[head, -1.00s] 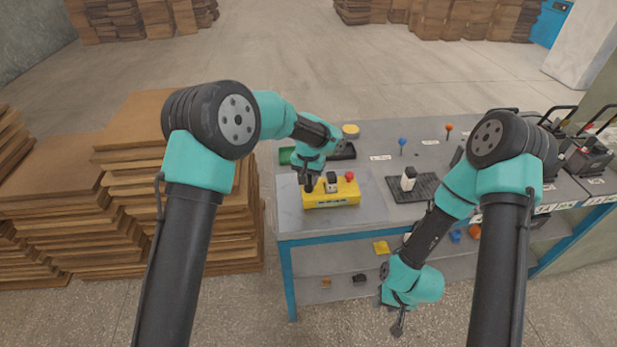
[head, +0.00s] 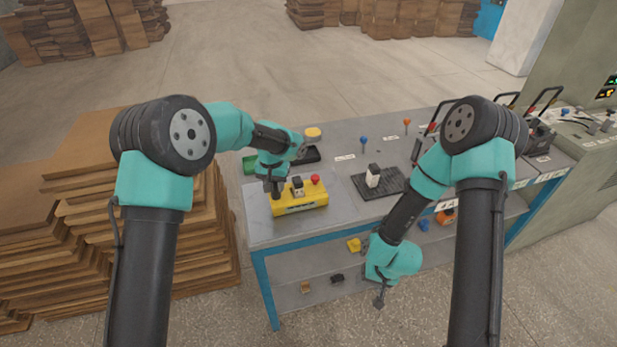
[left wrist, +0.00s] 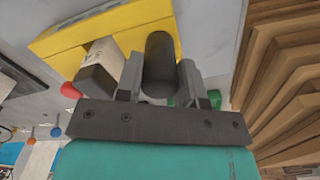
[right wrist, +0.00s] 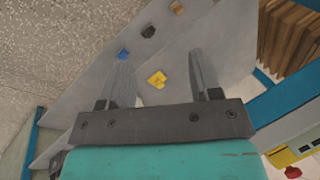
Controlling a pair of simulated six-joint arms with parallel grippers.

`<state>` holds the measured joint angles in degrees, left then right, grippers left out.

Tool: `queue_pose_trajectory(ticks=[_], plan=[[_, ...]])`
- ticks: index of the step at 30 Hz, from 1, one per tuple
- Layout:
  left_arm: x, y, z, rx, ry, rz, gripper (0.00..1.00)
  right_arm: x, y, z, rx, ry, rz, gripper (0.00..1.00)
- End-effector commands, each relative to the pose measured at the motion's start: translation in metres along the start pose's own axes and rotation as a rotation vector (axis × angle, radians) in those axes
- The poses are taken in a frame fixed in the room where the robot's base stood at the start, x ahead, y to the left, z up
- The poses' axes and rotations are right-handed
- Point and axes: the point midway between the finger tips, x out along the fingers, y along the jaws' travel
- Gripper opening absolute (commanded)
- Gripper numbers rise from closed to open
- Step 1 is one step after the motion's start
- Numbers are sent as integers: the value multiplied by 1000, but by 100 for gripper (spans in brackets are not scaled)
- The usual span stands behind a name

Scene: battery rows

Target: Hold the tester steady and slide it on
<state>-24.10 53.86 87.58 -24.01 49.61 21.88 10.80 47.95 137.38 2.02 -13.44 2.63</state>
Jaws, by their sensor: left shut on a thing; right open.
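The yellow tester (head: 300,200) sits on the grey table top near its left front corner. It carries a red knob (head: 315,180), a black-and-white block (head: 297,187) and a dark upright post (left wrist: 160,65) at its left end. My left gripper (head: 276,192) is shut on the dark post, with one finger on each side of it in the left wrist view. My right gripper (right wrist: 158,75) is open and empty, hanging low in front of the table. It also shows in the head view (head: 379,301).
The lower shelf (head: 320,287) holds small yellow, black and blue parts. Wood stacks (head: 85,200) stand at left.

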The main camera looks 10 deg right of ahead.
Motion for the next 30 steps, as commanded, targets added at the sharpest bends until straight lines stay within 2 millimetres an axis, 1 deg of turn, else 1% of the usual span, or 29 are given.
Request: queue_pose_trajectory(ticks=[1, 3, 6, 12, 14, 16, 19, 23, 26, 29, 30], plan=[[0, 0, 0, 0, 1, 0, 0, -10, 5, -22, 42, 31, 1, 58], [0, 0, 0, 0, 1, 0, 0, -25, 12, -49, 102, 64, 0, 58], [0, 0, 0, 0, 1, 0, 0, -47, 21, -82, 182, 103, -5, 58], [0, 0, 0, 0, 1, 0, 0, -90, 33, -133, 279, 162, -24, 58], [0, 0, 0, 0, 1, 0, 0, -102, 32, -147, 280, 175, -31, 58], [0, 0, 0, 0, 1, 0, 0, -115, 28, -163, 257, 186, -38, 58], [-1, 0, 0, 0, 1, 0, 0, -131, 10, -184, 161, 189, -44, 58], [-1, 0, 0, 0, 1, 0, 0, -142, -23, -204, -28, 178, -44, 58], [-1, 0, 0, 0, 1, 0, 0, -150, -53, -218, -197, 168, -40, 58], [-1, 0, 0, 0, 1, 0, 0, -159, -89, -230, -396, 156, -32, 58], [-1, 0, 0, 0, 1, 0, 0, -164, -105, -235, -483, 151, -28, 58]])
